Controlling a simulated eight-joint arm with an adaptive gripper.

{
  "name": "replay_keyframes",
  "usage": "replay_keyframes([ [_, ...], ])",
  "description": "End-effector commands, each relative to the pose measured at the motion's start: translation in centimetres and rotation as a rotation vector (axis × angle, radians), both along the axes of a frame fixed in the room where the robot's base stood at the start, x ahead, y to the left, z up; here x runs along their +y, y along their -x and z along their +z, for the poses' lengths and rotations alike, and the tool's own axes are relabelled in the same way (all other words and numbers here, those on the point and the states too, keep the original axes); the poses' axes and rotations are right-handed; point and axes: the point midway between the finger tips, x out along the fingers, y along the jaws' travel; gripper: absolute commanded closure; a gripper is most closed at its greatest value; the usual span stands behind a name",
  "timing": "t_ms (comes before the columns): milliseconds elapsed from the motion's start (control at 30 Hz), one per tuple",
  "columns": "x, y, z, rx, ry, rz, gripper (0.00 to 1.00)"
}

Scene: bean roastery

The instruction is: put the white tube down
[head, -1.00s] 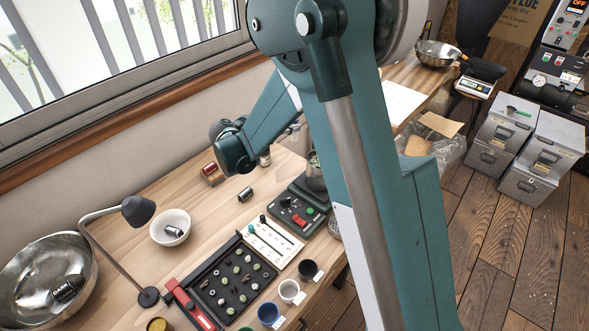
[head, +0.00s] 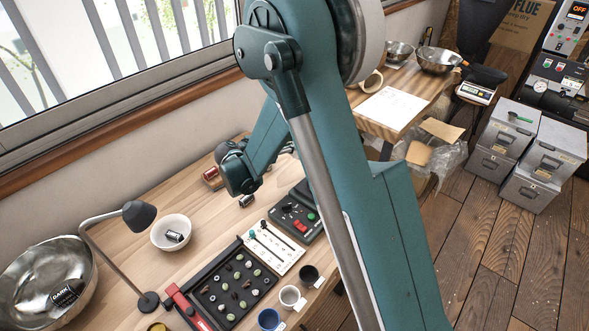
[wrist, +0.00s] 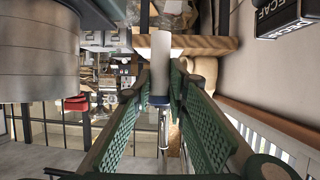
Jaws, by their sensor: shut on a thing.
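The white tube (wrist: 160,58) shows in the wrist view, held between the tips of my gripper's green textured fingers (wrist: 160,92). Its pale end extends beyond the fingertips, and a narrower grey part lies between them. In the head view my wrist is over the back of the wooden workbench (head: 120,262). My fingertips and the tube are not clearly visible there, so I cannot tell whether the tube touches the bench.
A small dark can (head: 246,201) stands close below my wrist. A red-ended can (head: 211,175) is just left of it. A white bowl (head: 158,240), desk lamp (head: 138,214), black sample tray (head: 204,294) and slider panel (head: 273,246) lie nearer. Bare bench lies between bowl and can.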

Motion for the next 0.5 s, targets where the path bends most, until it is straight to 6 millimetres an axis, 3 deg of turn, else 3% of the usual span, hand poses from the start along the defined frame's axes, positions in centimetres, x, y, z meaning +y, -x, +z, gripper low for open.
replay_keyframes([
  [300,0.0,0.0,-4.4,0.000,0.000,0.000,0.92],
  [500,0.0,0.0,-5.5,0.000,0.000,0.000,0.92],
])
